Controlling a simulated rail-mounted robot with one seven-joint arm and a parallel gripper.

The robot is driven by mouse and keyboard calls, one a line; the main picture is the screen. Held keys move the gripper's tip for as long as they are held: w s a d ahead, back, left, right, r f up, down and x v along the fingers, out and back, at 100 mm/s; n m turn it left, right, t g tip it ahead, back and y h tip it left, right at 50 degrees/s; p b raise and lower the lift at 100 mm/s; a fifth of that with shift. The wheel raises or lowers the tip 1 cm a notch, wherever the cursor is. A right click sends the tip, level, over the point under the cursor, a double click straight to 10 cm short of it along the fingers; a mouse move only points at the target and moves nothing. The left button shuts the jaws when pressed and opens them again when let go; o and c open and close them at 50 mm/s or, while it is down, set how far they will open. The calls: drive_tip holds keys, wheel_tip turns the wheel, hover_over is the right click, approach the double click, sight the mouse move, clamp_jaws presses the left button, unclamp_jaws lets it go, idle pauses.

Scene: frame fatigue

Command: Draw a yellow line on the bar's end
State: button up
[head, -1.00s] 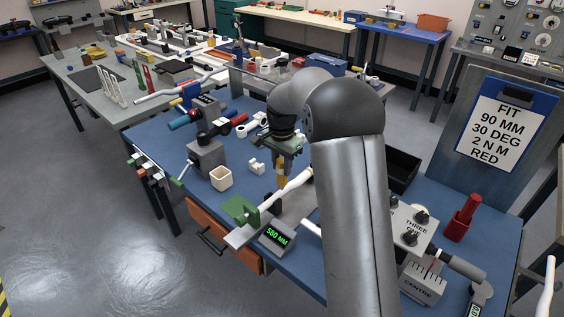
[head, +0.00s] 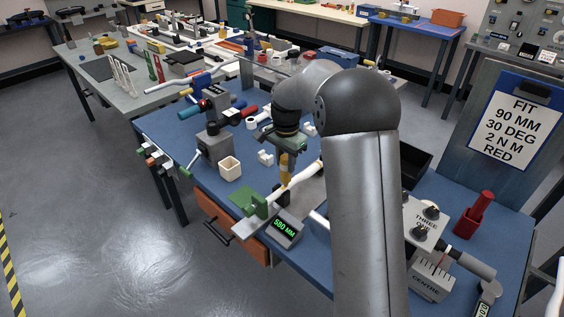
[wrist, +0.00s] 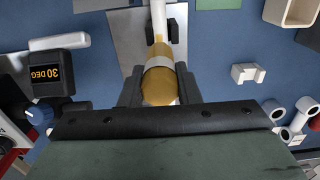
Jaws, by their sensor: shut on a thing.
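My gripper (head: 287,157) is shut on a yellow marker (head: 285,168) that points down. In the wrist view, the marker (wrist: 160,86) shows a white band and sits between the two dark fingers. The white bar (head: 303,178) lies in a grey fixture (head: 243,231), with the marker's lower end just over or at it. In the wrist view the bar (wrist: 158,14) runs up from behind the marker to the top edge. I cannot tell whether the tip touches the bar. Where they meet is hidden, and I cannot make out a line on the bar.
A display reading 580 MM (head: 286,228) is in front. A cream open box (head: 230,169) and a grey device (head: 213,144) stand to the left. A red holder (head: 474,215) stands at the right.

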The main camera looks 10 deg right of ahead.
wheel_tip(320, 180, up, 8)
drive_tip(key=w+d+p, duration=0.1)
drive_tip(key=d+p, duration=0.1)
drive_tip(key=p, duration=0.3)
drive_tip(key=shift+p, duration=0.4)
drive_tip(key=shift+w+a, duration=0.1)
idle(0.5)
